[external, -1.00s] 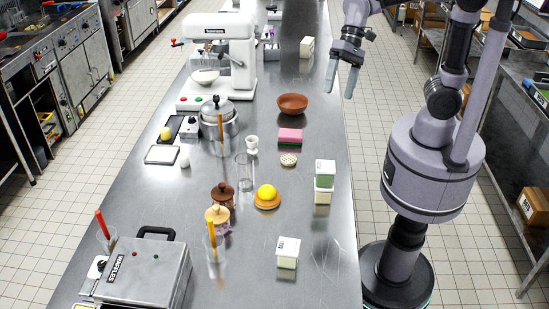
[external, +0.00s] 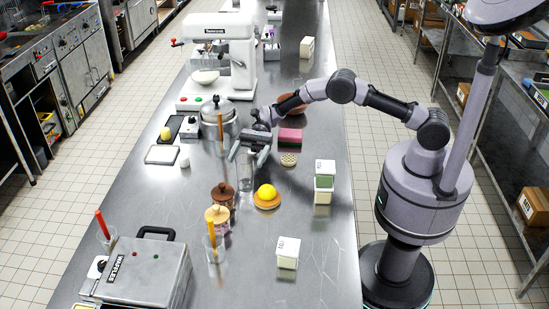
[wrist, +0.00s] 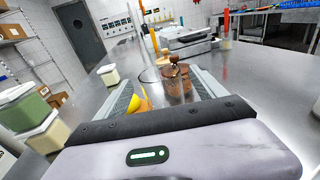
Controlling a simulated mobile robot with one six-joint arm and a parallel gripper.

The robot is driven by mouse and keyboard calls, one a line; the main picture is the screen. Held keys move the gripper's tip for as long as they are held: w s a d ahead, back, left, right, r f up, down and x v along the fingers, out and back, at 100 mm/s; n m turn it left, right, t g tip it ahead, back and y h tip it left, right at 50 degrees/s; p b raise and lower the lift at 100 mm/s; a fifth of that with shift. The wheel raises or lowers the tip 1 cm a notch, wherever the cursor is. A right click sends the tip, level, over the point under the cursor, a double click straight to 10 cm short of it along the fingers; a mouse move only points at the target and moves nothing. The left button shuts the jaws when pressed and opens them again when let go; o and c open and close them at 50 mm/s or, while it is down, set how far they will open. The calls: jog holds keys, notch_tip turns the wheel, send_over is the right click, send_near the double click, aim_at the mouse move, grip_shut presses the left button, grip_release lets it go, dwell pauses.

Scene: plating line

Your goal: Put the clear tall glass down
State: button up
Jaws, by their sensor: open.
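The clear tall glass (external: 246,180) stands upright and empty on the steel counter, left of the lemon, in the external view. My gripper (external: 248,155) is open at the glass's upper part, one finger toward each side. In the wrist view, my two fingers (wrist: 163,92) are apart and point forward over the counter. A faint clear rim (wrist: 150,75) shows between them, with brown jars behind. I cannot tell whether either finger touches the glass.
Stacked tubs (external: 324,176) stand to the right. Open counter lies around the front tub (external: 288,253).

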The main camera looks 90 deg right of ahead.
aim_at(241, 167)
jog(key=b+x, duration=0.2)
jog(key=x, duration=0.3)
jog(key=shift+f, duration=0.1)
jog(key=shift+c, duration=1)
grip_shut()
